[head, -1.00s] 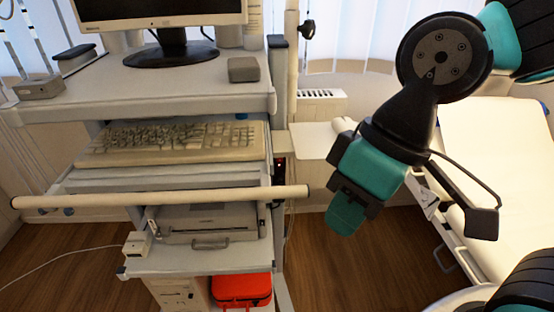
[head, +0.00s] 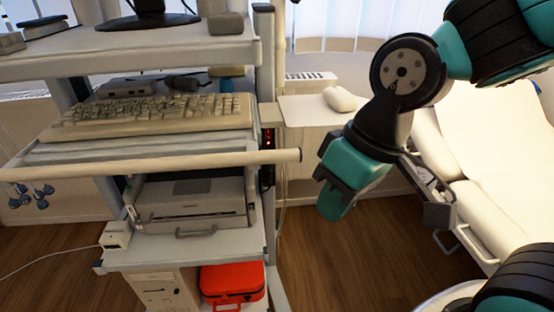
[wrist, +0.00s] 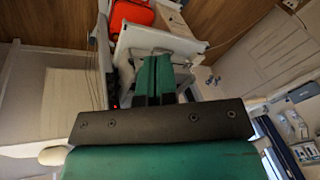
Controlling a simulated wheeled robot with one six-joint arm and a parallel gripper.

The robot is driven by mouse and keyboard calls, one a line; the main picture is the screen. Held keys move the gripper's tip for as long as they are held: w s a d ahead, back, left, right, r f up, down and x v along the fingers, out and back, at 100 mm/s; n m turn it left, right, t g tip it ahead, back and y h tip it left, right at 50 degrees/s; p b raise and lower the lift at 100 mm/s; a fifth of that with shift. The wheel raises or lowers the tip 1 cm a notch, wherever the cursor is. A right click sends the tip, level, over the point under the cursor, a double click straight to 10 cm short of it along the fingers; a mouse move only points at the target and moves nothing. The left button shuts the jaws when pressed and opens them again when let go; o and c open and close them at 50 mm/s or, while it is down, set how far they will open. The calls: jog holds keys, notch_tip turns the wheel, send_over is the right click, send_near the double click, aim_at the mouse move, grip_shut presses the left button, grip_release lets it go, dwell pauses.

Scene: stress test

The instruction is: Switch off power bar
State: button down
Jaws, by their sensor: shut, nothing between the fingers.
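The power bar (head: 267,152) is a dark upright strip with red lights, fixed to the right side of the cart behind the end of the pale handle bar. It also shows in the wrist view as a dark strip with a red light (wrist: 115,103), left of the fingers. My gripper (head: 334,210) has green fingers and is shut and empty. In the head view it hangs in the air to the right of the power bar and lower, apart from it. In the wrist view the shut fingers (wrist: 156,72) point towards the cart's lower shelf.
The pale handle bar (head: 170,163) juts across the cart's front. The cart carries a keyboard (head: 155,113), a printer (head: 190,202) and a red case (head: 232,283). A white bed (head: 490,140) stands at right. Wood floor (head: 345,265) is open between cart and bed.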

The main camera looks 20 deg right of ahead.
jog(key=w+d+f+t+h+b, duration=0.1)
jog(key=w+d+f+b, duration=0.25)
jog(key=f+b, duration=0.65)
jog(key=w+d+f+m+t+b, duration=0.15)
jog(key=w+f+b, duration=0.25)
jog(key=f+b, duration=0.5)
jog(key=w+d+f+t+h+b, duration=0.1)
jog(key=w+d+f+b, duration=0.25)
jog(key=f+b, duration=0.65)
jog(key=w+r+n+t+y, duration=0.3)
jog(key=w+r+n+t, duration=0.2)
jog(key=r+n, duration=0.4)
jog(key=w+r+n+t+y, duration=0.4)
jog(key=w+r+n, duration=0.4)
jog(key=n, duration=0.3)
jog(key=shift+r+t+y, duration=0.3)
jog(key=shift+r+t, duration=0.05)
jog(key=shift+r, duration=0.25)
